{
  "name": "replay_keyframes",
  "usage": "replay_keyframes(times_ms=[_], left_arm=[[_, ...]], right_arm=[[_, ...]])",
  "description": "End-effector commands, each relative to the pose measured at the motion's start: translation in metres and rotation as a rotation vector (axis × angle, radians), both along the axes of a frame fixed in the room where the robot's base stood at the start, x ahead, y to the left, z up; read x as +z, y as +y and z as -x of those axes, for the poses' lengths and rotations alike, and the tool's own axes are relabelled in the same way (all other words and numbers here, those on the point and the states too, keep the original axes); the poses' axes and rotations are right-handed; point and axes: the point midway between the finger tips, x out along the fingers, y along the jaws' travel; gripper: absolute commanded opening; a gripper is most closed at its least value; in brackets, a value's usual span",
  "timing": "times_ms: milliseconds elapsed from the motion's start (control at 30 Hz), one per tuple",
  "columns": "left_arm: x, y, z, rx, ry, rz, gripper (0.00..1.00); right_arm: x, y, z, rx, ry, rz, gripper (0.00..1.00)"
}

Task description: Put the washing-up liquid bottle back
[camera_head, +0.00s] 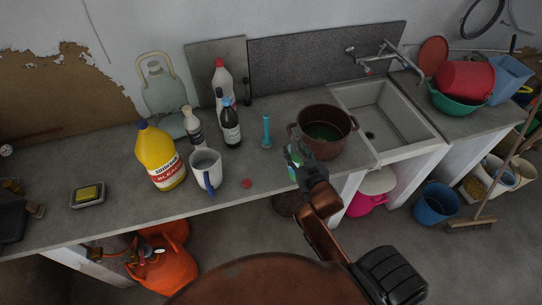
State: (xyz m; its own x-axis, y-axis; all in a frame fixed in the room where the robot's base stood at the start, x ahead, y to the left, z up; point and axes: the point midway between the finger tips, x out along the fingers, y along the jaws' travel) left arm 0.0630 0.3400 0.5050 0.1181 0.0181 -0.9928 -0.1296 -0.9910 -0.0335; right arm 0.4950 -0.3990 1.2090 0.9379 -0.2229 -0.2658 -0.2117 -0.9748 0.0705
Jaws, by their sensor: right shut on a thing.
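The washing-up liquid bottle (293,157) looks small, green and pale. It is at the counter's front edge, just left of the brown pot. My right gripper (300,165) is shut on it, reaching up from the front. The gripper hides part of the bottle, and I cannot tell whether it touches the counter. My left gripper is not in view.
The brown pot (326,146) stands close to the right gripper, with the sink (385,115) beyond. The counter's left front has free room.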

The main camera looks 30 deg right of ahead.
Motion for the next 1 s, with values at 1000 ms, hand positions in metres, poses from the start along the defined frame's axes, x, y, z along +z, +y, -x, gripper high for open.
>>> replay_keyframes(times_ms=[1000], left_arm=[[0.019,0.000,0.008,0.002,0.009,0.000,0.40]], right_arm=[[-0.117,0.017,-0.125,0.001,0.002,-0.002,0.00]])
